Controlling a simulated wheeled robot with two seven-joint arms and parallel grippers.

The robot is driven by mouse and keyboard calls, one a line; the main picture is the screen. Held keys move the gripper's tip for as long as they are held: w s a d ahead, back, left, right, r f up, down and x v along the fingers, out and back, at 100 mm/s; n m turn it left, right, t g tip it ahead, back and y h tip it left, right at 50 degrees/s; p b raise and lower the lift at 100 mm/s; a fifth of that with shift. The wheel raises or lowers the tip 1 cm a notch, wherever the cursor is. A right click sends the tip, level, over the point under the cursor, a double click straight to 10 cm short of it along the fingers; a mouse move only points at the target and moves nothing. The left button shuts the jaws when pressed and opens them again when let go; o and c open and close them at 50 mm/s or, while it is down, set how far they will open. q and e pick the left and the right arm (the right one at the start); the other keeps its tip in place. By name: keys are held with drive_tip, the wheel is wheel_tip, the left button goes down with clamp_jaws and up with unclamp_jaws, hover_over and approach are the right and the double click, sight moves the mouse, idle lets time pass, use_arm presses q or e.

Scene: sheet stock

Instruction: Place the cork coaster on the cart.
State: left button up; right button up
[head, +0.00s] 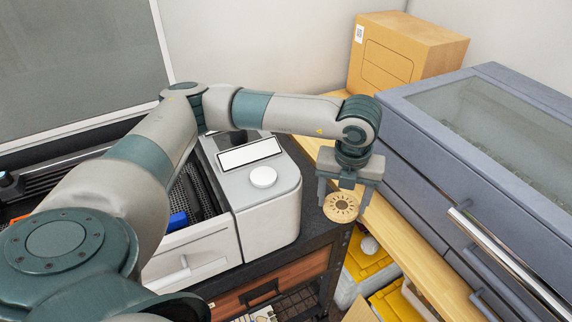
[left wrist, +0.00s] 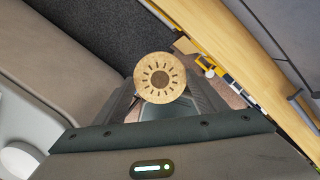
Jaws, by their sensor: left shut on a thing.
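The cork coaster (head: 342,207) is a round tan disc with a dark sun-like pattern. My left gripper (head: 343,197) points down and is shut on it, with one finger on each side. In the left wrist view the coaster (left wrist: 160,77) sits between the fingertips, its patterned face toward the camera. In the head view it hangs by the right corner of a black-topped unit (head: 316,222) with a brown drawer front, which may be the cart. I cannot tell its height over that top. My right gripper is not in view.
A white-grey machine (head: 266,205) with a round knob stands on the black top, left of the gripper. A wooden bench (head: 400,240) and a blue-grey cabinet (head: 470,150) are at right. A cardboard box (head: 405,50) stands behind. Yellow bins (head: 370,262) sit low beneath the bench.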

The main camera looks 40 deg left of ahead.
use_arm(q)
drive_tip(key=n, duration=0.4)
drive_tip(key=shift+w+a+r, duration=0.15)
drive_tip(key=shift+w+r, duration=0.05)
drive_tip(key=shift+w, duration=0.15)
drive_tip(key=n, duration=0.3)
drive_tip(key=shift+w+a+r+n+g+y+p, duration=0.2)
drive_tip(key=shift+w+n+g+y+p, duration=0.1)
drive_tip(key=shift+n+p, duration=0.1)
drive_tip(key=n, duration=0.3)
drive_tip(key=shift+w+a+r+n, duration=0.1)
drive_tip(key=shift+w+a+n, duration=0.1)
drive_tip(key=shift+w+n, duration=0.1)
drive_tip(key=n, duration=0.3)
drive_tip(key=shift+w+a+n+g+p, duration=0.15)
drive_tip(key=shift+n+g+p, duration=0.2)
drive_tip(key=shift+n+g, duration=0.05)
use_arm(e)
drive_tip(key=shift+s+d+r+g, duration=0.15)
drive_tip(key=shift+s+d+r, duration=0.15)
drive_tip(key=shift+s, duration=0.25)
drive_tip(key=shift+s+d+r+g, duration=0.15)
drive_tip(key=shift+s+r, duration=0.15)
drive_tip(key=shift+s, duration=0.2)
use_arm(q)
drive_tip(key=shift+a, duration=0.1)
